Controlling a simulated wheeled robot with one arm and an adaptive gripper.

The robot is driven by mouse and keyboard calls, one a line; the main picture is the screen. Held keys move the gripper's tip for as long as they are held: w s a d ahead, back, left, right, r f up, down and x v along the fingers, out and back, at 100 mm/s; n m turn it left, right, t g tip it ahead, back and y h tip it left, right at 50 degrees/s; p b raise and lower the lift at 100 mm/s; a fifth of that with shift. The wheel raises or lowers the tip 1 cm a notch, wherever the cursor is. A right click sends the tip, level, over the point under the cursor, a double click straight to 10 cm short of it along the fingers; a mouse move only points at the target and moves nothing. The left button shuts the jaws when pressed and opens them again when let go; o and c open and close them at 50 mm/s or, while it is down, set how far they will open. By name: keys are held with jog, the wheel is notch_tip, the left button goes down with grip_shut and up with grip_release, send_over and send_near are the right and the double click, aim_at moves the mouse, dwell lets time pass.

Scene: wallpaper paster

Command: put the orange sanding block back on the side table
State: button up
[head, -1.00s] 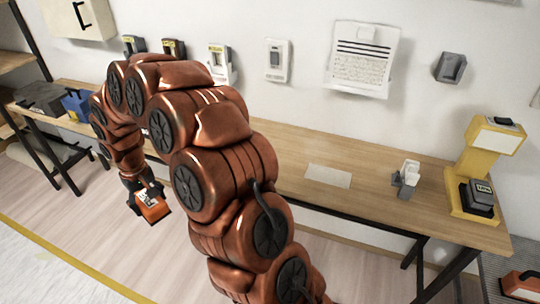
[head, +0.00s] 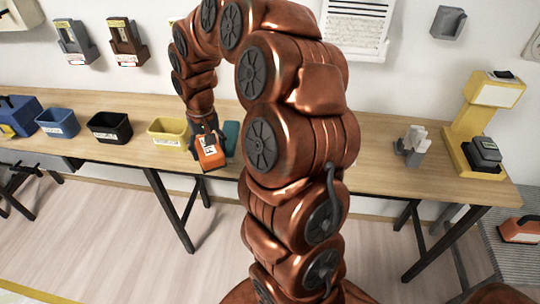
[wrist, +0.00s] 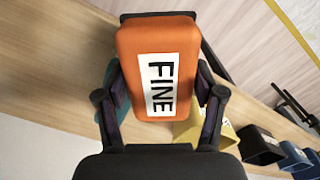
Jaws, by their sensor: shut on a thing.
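The orange sanding block (head: 210,153) has a white label, which reads "FINE" in the wrist view (wrist: 158,85). My gripper (head: 204,138) is shut on the block, with one finger on each side of it in the wrist view (wrist: 160,92). In the head view the block shows at the front edge of the long wooden table (head: 375,175); its height above the table I cannot tell. Which surface is the side table I cannot tell for sure.
Yellow (head: 168,133), black (head: 109,127) and blue (head: 57,122) bins stand on the table to the left. A teal thing (head: 232,136) is behind the block. A yellow stand (head: 482,125) is at the right. Another orange thing (head: 519,230) lies on a grey ridged surface.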

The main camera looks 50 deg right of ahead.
jog(key=s+d+f+m+b, duration=0.1)
jog(key=s+d+m+b, duration=0.2)
jog(key=s, duration=0.6)
jog(key=s+d+m+b, duration=0.3)
jog(key=s+d+b, duration=0.1)
jog(key=s+d, duration=0.4)
jog(key=shift+s+f+m, duration=0.3)
jog(key=shift+s+f, duration=0.1)
jog(key=shift+s, duration=0.65)
jog(key=shift+w, duration=0.1)
jog(key=w+d, duration=0.2)
jog(key=w, duration=0.2)
jog(key=w+d+f+p, duration=0.1)
jog(key=w+d, duration=0.2)
jog(key=w, duration=0.2)
jog(key=w+d+p, duration=0.1)
jog(key=w+d, duration=0.1)
jog(key=w, duration=0.2)
jog(key=shift+w+d+f, duration=0.25)
jog(key=shift+d+f, duration=0.05)
jog(key=shift+d, duration=0.1)
jog(key=shift+d+f, duration=0.1)
jog(key=shift+f, duration=1.4)
jog(key=shift+f+b, duration=0.3)
jog(key=shift+f, duration=0.05)
jog(key=o, duration=1.2)
jog(key=shift+c, duration=0.2)
jog(key=shift+r+p, duration=0.25)
jog(key=shift+p, duration=0.35)
